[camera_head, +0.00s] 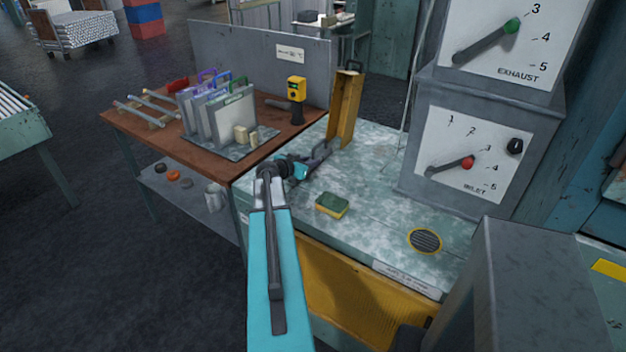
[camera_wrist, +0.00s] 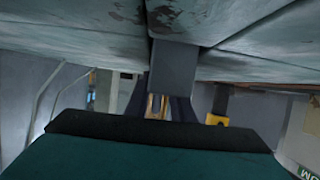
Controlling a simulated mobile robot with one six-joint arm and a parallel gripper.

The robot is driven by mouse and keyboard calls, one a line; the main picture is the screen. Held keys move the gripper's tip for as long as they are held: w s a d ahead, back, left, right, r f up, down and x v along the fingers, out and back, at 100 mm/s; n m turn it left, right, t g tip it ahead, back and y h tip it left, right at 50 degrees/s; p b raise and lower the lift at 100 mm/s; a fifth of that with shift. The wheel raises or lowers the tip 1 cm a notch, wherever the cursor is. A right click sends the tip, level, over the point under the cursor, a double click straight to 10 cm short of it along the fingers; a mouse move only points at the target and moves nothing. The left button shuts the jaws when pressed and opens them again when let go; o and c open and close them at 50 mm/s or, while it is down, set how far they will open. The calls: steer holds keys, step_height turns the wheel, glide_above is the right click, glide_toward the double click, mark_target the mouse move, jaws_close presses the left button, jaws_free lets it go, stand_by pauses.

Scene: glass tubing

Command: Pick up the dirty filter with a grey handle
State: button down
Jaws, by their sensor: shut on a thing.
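In the head view my gripper (camera_head: 318,155) is low over the pale, stained bench top, in front of an upright yellow channel. Its jaws are shut on a grey piece that looks like the grey handle (camera_head: 323,146) of the filter. In the wrist view a plain grey block (camera_wrist: 172,68) sits at the dark fingers (camera_wrist: 158,106), against a worn grey-green surface.
The yellow channel (camera_head: 346,108) stands just behind my gripper. A green-yellow sponge (camera_head: 332,205) and a round drain (camera_head: 425,240) are on the bench. A dial cabinet (camera_head: 480,150) bounds the right. Left, a brown table (camera_head: 150,130) holds racked panels (camera_head: 232,112) with coloured handles.

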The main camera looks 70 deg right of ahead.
steer(key=shift+r, duration=0.15)
step_height(320, 180, up, 28)
steer(key=b, duration=0.5)
stand_by(0.9)
stand_by(0.6)
